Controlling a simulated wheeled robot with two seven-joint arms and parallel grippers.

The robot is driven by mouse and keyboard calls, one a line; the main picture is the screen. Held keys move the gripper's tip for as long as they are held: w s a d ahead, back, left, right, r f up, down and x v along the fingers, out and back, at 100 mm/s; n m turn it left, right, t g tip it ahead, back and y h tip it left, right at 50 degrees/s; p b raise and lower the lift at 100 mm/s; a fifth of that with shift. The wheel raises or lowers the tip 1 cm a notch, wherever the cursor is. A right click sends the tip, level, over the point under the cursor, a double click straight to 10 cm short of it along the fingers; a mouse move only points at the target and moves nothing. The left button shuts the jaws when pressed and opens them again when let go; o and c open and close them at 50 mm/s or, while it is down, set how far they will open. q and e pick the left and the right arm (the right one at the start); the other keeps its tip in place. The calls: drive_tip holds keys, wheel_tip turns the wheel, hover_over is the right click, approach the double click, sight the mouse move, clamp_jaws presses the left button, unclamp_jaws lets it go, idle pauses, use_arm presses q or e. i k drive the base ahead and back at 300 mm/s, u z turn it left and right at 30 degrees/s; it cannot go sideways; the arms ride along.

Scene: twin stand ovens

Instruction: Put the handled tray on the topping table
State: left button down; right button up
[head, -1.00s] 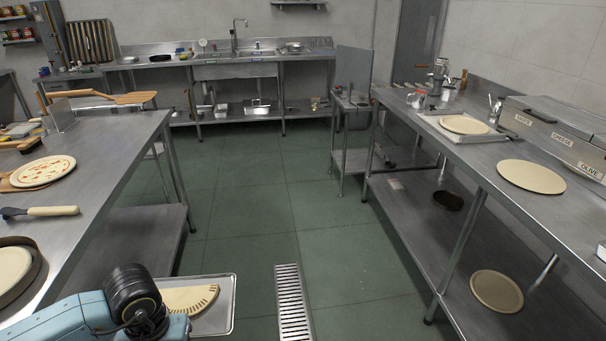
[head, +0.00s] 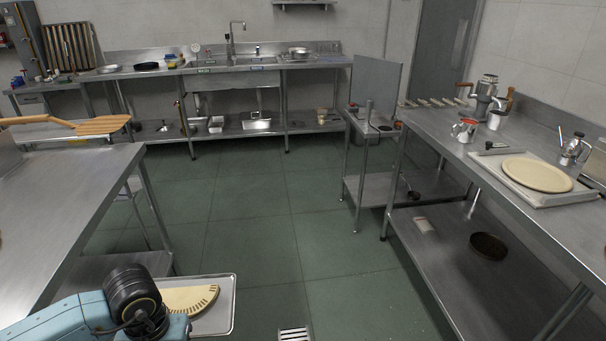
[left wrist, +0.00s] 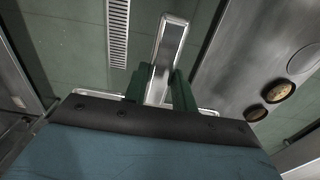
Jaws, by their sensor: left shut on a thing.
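The handled tray (head: 226,314) is a shiny metal tray at the bottom left of the head view, carrying a pale, flat, half-round piece with dark marks (head: 188,299). My left arm partly covers the tray. In the left wrist view, my left gripper (left wrist: 160,88) has its green fingers shut on the tray's metal handle (left wrist: 166,50). In the head view the fingertips are hidden behind the arm. The tray is held over the floor, between the tables. The topping table appears to be the right-hand steel table (head: 450,150); my gripper is well left of it. My right gripper is not in view.
Open green floor lies between, with a drain grate (head: 294,334). A sink counter is behind.

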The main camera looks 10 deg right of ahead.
sight(520, 145)
drive_tip(key=i, duration=2.7)
drive_tip(key=z, duration=3.55)
